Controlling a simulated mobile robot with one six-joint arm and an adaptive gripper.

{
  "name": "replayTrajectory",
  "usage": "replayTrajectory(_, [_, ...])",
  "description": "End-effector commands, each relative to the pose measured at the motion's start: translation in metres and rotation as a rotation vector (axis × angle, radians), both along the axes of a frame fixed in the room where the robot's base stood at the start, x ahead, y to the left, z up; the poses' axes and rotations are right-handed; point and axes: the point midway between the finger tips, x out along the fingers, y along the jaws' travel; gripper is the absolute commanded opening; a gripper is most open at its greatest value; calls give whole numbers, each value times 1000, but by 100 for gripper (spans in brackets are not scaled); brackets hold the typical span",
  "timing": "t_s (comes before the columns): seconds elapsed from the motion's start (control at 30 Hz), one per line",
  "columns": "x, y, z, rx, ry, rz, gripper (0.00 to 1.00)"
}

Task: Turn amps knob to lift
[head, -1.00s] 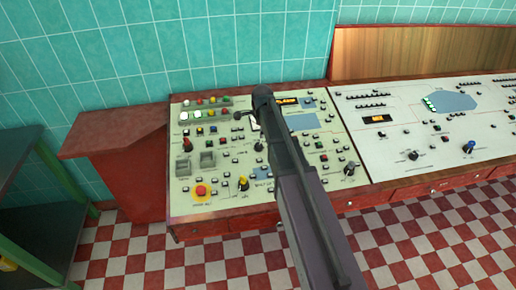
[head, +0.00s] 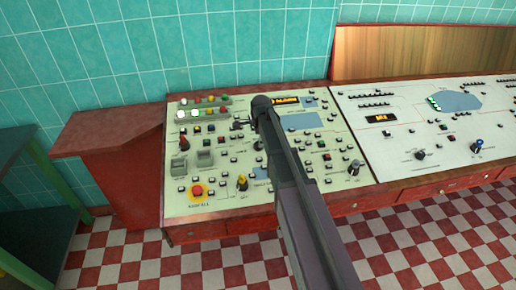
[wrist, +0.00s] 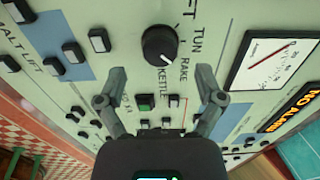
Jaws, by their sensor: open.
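A round black knob (wrist: 160,46) is at the upper middle of the wrist view, on the pale green control panel (wrist: 215,25). Labels around it read TUN, RAKE and KETTLE, and one ending in "FT" is partly cut off at the top. A small light mark shows near the knob's right side. My gripper (wrist: 161,78) is open and empty, its two fingers spread to either side below the knob in the picture, apart from it. In the head view my arm covers the middle of the panel (head: 215,205), and this knob cannot be picked out there.
A needle meter (wrist: 275,58) and an orange display (wrist: 295,110) lie right of the knob. Small push buttons (wrist: 146,102) sit between the fingers. A second, white console (head: 420,135) adjoins on the right.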

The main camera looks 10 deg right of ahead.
Motion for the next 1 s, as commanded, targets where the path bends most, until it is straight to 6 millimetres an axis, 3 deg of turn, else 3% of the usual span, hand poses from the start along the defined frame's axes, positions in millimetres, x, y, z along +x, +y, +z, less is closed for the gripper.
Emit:
replayTrajectory(0.4, [6,0,-31,0,0,0,87])
replayTrajectory(0.97, [7,0,-36,0,0,1,87])
replayTrajectory(1.0, [7,0,-36,0,0,1,75])
